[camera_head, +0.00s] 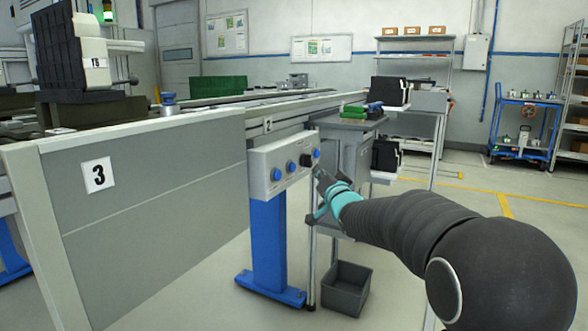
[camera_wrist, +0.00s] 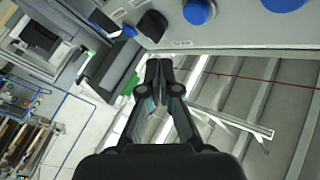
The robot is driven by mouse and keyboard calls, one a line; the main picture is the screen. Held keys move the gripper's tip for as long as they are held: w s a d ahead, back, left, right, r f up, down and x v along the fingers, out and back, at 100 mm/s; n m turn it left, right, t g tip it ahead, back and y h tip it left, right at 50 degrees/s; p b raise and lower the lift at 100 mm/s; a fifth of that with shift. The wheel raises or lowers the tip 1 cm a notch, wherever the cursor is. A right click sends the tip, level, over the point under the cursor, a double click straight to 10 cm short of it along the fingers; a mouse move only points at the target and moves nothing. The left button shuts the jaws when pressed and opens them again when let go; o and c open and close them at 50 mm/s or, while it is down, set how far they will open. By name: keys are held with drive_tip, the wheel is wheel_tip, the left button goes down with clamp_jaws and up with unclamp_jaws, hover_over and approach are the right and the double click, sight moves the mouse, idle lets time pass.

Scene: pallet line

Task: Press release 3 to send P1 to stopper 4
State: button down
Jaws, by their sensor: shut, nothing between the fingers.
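A grey control box (camera_head: 262,160) on a blue post carries three blue buttons and a black knob (camera_head: 305,160). The buttons are the left one (camera_head: 276,174), the middle one (camera_head: 291,167) and the right one (camera_head: 316,153). Their labels are too small to read. My gripper (camera_head: 318,172) is shut and empty, in front of the box near its right end. In the wrist view the closed fingertips (camera_wrist: 160,64) point towards the box's edge, near the knob (camera_wrist: 152,25) and a blue button (camera_wrist: 198,11). I see no contact. I cannot identify P1 or stopper 4.
A black fixture (camera_head: 72,50) rises above the line. A grey bin (camera_head: 346,288) sits on the floor beside the post. A side table (camera_head: 350,123) stands behind my gripper.

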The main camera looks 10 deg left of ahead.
sight(292, 167)
drive_tip(key=shift+w+a, duration=0.25)
drive_tip(key=shift+a, duration=0.45)
drive_tip(key=shift+w+a, duration=0.25)
drive_tip(key=shift+a, duration=0.45)
drive_tip(key=shift+w+a, duration=0.25)
drive_tip(key=shift+a, duration=0.45)
drive_tip(key=shift+w+a+b, duration=0.1)
drive_tip(key=shift+a+b, duration=0.1)
drive_tip(key=shift+b, duration=0.1)
drive_tip(key=shift+a, duration=0.15)
drive_tip(key=shift+w+a, duration=0.2)
drive_tip(key=shift+a, duration=0.3)
idle(0.5)
drive_tip(key=shift+d, duration=0.1)
idle(0.4)
drive_tip(key=shift+s+d+b, duration=0.3)
drive_tip(key=shift+d+b, duration=0.1)
drive_tip(key=shift+d, duration=0.35)
